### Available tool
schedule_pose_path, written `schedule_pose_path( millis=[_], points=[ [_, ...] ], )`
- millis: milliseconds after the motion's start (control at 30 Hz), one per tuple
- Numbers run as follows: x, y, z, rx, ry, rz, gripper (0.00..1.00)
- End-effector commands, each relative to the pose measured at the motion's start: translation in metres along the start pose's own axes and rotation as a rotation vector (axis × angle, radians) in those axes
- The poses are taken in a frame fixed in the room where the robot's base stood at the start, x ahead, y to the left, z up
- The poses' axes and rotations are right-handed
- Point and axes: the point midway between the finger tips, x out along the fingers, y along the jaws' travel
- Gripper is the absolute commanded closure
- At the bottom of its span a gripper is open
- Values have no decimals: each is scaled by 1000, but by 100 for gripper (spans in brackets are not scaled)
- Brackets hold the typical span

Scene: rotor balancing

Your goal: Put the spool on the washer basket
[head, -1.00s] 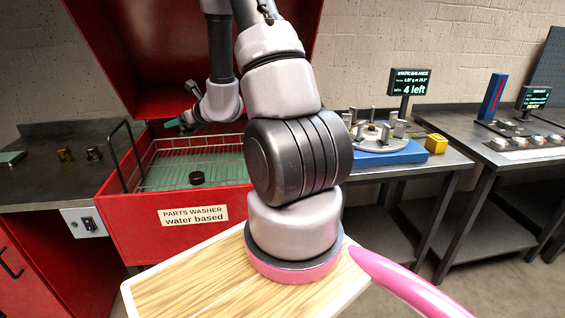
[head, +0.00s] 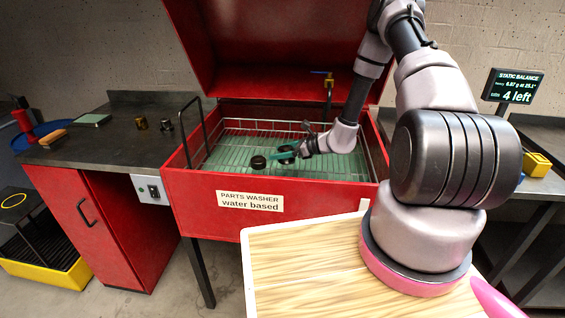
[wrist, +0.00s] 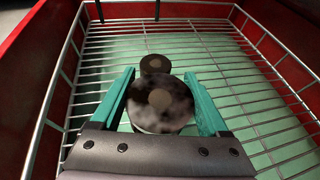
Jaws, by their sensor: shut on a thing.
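My gripper (wrist: 163,100) is shut on a dark round part with a smudged face and a pale centre, seemingly the spool (wrist: 160,112), between its teal fingers. In the head view my gripper (head: 286,152) is over the wire washer basket (head: 330,167) inside the red parts washer. A second dark round part (wrist: 155,64) sits in the basket just beyond the held one; it also shows in the head view (head: 258,162). I cannot tell whether the held spool touches the basket wires.
The red washer's lid is open above, and a tap with a blue handle (head: 322,73) is at its back. Two small parts, one brass (head: 141,123) and one dark (head: 166,125), stand on the left bench. A balance display (head: 513,88) is at right.

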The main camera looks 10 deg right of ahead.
Motion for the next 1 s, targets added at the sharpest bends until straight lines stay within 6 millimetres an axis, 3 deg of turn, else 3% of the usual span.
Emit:
schedule_pose_path(
  millis=[367, 767, 800, 833, 867, 1000],
  points=[
    [17, -1, -42, 2, 0, -2, 92],
    [19, -1, -46, 0, 0, -2, 92],
    [19, -1, -47, 0, 0, -2, 14],
    [19, -1, -46, 0, 0, -2, 2],
    [19, -1, -46, 0, 0, -2, 0],
    [19, -1, -46, 0, 0, -2, 0]
  ],
)
